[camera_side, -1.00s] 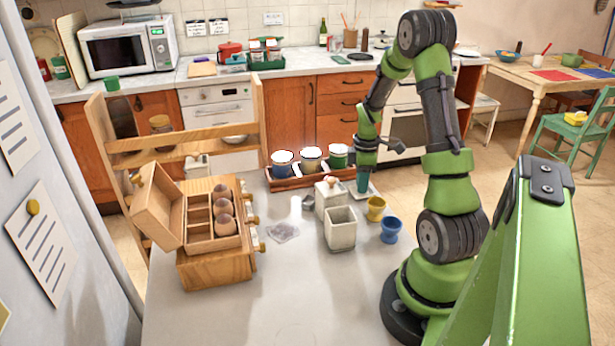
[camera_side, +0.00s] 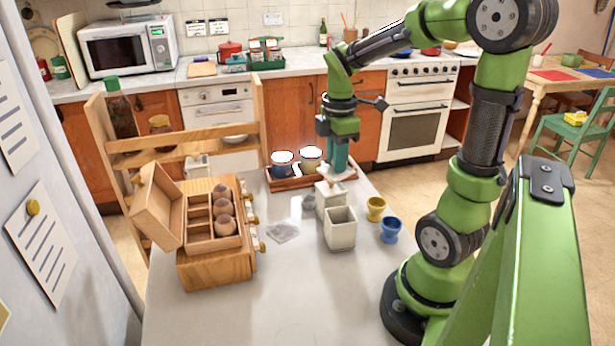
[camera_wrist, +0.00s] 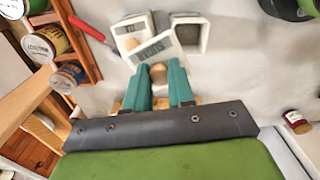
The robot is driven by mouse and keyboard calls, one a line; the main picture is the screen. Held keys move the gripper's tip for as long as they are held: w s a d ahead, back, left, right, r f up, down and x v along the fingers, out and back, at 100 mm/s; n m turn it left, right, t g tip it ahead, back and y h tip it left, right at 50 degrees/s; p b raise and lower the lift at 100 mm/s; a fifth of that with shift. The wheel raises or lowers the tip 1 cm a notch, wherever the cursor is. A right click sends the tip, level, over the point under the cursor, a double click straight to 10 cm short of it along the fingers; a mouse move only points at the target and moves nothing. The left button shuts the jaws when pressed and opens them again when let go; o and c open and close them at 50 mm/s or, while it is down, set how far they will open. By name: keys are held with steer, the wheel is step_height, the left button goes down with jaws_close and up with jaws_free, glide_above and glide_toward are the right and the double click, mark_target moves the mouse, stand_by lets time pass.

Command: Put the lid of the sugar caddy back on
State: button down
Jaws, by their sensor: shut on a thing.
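My gripper (camera_side: 340,171) is shut on the knob of a pale square lid (camera_side: 344,177) and holds it in the air beyond the caddies. The lid (camera_wrist: 153,48) also shows in the wrist view, with dark lettering too blurred to read surely; its knob (camera_wrist: 158,71) is between the teal fingers. An open pale square caddy (camera_side: 340,230) stands on the table, nearer the side camera; its open top (camera_wrist: 189,36) shows in the wrist view. A second pale caddy (camera_side: 328,200) stands just behind it, its top partly covered by the held lid.
A wooden tray (camera_side: 282,184) with jars lies behind the caddies. A yellow cup (camera_side: 376,208) and a blue cup (camera_side: 390,229) stand to their right. A wooden box with drawers (camera_side: 215,268) is at left. The table's front is clear.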

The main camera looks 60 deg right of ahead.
mark_target(344, 175)
steer(key=shift+n, duration=0.4)
steer(key=s+a, duration=0.1)
steer(key=a, duration=0.1)
steer(key=s+a+f, duration=0.1)
steer(key=s+a, duration=0.1)
steer(key=shift+s+f, duration=0.1)
steer(key=shift+s, duration=0.2)
step_height(344, 175, down, 6)
steer(key=shift+d+f, duration=0.1)
steer(key=shift+f, duration=0.15)
stand_by(1.7)
steer(key=shift+c, duration=2)
jaws_free()
steer(key=shift+r, duration=0.1)
step_height(344, 175, up, 7)
